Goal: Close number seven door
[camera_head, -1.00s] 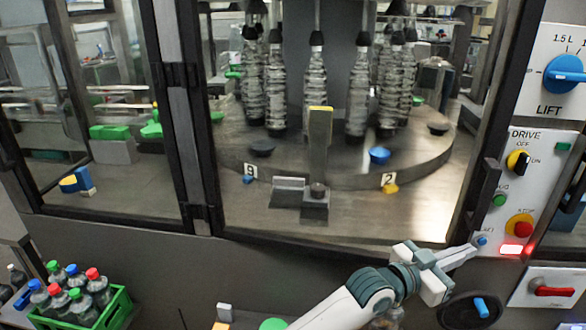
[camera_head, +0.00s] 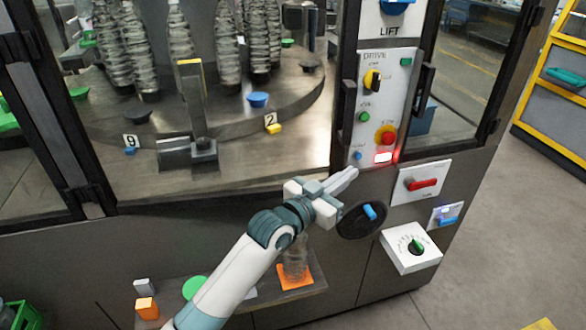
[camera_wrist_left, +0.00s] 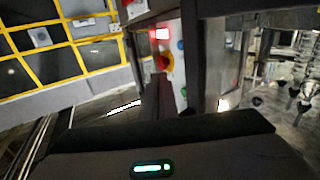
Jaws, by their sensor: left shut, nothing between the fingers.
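No door with a readable number seven shows. A large framed glass front (camera_head: 100,200) stands at left, with the bottle carousel behind it. Another dark-framed glass panel (camera_head: 465,75) is right of the control panel, with a black upright handle (camera_head: 424,88) at its left edge; it looks flush, but I cannot tell if it is fully shut. My left gripper (camera_head: 350,176) is shut and empty, just below the blue button (camera_head: 358,155) of the control panel. The left wrist view shows the red stop button (camera_wrist_left: 165,63) near it. My right gripper is out of view.
Number plates nine (camera_head: 131,141) and two (camera_head: 270,120) sit at the carousel. A black handwheel (camera_head: 362,220), a red-handled switch (camera_head: 422,183) and a white dial box (camera_head: 411,248) are close to the gripper. A low shelf (camera_head: 235,290) holds a bottle. Open floor lies at right.

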